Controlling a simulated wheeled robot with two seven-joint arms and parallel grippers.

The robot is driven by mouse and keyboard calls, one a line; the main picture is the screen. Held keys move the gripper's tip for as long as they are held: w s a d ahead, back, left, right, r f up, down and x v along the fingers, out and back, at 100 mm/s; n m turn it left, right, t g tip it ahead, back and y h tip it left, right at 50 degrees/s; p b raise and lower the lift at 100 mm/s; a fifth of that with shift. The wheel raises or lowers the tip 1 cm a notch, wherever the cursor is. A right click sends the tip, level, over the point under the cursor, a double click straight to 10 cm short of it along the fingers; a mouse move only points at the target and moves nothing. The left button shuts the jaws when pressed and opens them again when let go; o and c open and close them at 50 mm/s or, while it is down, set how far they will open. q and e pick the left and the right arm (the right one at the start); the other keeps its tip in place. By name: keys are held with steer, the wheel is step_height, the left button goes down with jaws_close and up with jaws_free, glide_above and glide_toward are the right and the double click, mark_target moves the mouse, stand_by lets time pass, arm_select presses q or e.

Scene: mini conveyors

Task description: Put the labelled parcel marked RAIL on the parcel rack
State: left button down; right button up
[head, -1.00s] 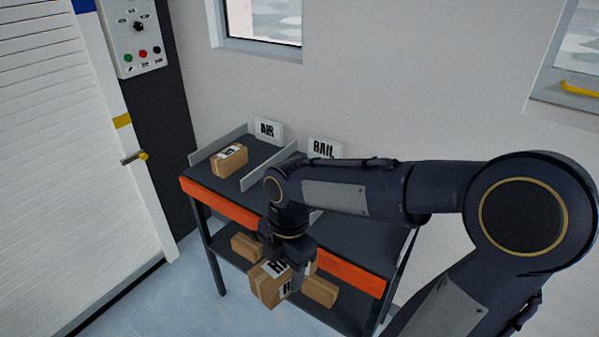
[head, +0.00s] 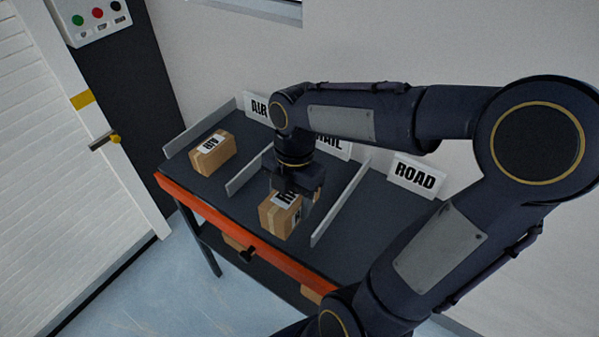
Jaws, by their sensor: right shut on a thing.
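My right gripper (head: 294,200) points down and is shut on a brown cardboard parcel (head: 277,216). The parcel's white label (head: 288,199) is partly covered by the gripper, so its word cannot be fully read. The parcel is in the middle lane of the parcel rack (head: 208,190), between two low grey dividers. It is on or just above the dark deck; I cannot tell which. The RAIL sign (head: 333,146) behind this lane is partly hidden by my right arm. My left gripper is not in view.
A parcel labelled AIR (head: 212,155) lies in the left lane before the AIR sign (head: 257,107). The right lane, at the ROAD sign (head: 416,178), looks empty where visible. More parcels (head: 311,294) are partly visible on the lower shelf.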

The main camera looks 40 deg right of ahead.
steer(key=w+d+f, duration=0.2)
steer(key=d+f, duration=0.1)
steer(key=w+d+f+p, duration=0.1)
steer(key=w+d+f, duration=0.5)
steer(key=shift+w+d, duration=0.15)
steer(key=shift+d, duration=0.2)
steer(key=shift+w+d+f+p, duration=0.1)
steer(key=shift+f+p, duration=0.05)
steer(key=shift+p, duration=0.15)
step_height(320, 180, down, 4)
steer(key=shift+w+d+r, duration=0.1)
steer(key=shift+r, duration=0.15)
steer(key=o, duration=1.2)
steer(key=shift+f, duration=0.1)
